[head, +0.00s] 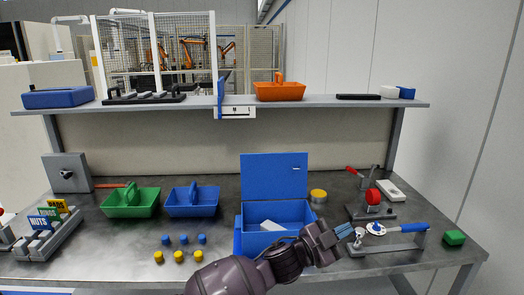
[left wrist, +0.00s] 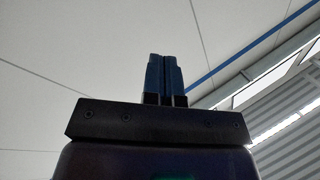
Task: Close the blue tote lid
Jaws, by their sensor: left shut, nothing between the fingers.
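The blue tote (head: 244,239) stands near the front middle of the workbench. Its lid (head: 274,176) is open and stands upright at the back of the tote. A light grey piece (head: 268,226) shows inside the tote. My left gripper (head: 344,231) is shut and empty, just right of the tote and apart from the lid. Its arm crosses in front of the tote's lower right part and hides it. In the left wrist view the shut fingers (left wrist: 165,78) point up toward wall and ceiling. My right gripper is not in view.
A green tray (head: 130,204) and a blue tray (head: 192,202) stand left of the tote. Several blue and yellow pieces lie before them. A yellow round item (head: 318,195) is beside the lid. A blue-handled tool (head: 400,227) on a fixture is close right of my gripper.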

